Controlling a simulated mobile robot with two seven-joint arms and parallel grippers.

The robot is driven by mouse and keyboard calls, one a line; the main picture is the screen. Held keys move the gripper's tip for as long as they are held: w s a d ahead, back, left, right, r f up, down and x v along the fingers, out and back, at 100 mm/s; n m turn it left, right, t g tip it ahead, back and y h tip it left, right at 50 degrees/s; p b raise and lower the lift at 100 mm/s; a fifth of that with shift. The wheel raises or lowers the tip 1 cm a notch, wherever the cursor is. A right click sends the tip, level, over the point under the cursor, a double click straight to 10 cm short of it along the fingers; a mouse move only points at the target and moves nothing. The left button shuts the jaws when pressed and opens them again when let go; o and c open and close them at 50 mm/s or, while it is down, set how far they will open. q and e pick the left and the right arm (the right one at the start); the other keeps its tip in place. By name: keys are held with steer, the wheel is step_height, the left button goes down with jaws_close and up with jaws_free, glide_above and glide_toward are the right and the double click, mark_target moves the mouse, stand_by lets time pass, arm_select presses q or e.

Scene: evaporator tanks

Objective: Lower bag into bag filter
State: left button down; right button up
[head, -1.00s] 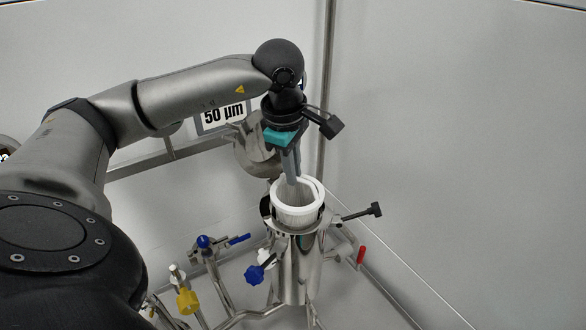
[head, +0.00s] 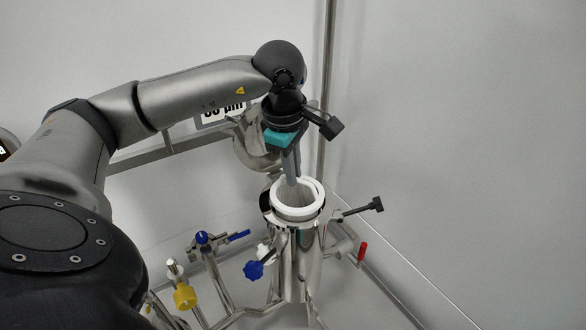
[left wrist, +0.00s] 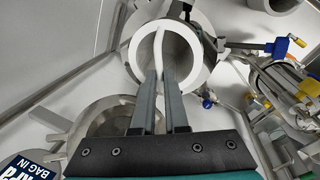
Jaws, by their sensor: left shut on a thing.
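The white filter bag (head: 298,213) sits upright in the mouth of the steel bag filter housing (head: 302,265). Its thick rim ring is at about the level of the housing's top, and its body is hidden inside. My left gripper (head: 294,182) points down over the ring and is shut on the bag's white handle strip. In the left wrist view, the gripper (left wrist: 166,78) meets this strip, which crosses the open ring of the bag (left wrist: 197,30). The housing rim (left wrist: 212,62) surrounds the ring there. My right gripper is in neither view.
The filter's open lid (head: 257,150) stands behind left, near my arm. A black-knobbed bolt (head: 376,204) sticks out to the right. Blue (head: 253,270) and yellow (head: 185,297) valve handles and pipes stand below left. The right side is a bare wall.

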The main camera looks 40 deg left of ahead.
mark_target(294, 191)
arm_select(q)
steer(key=shift+f+b, duration=1.4)
steer(key=shift+f, duration=0.3)
steer(key=c, duration=0.9)
jaws_free()
steer(key=shift+o, duration=0.2)
steer(key=shift+r+p, duration=2.75)
steer(key=shift+r, duration=0.85)
steer(key=shift+f, duration=0.1)
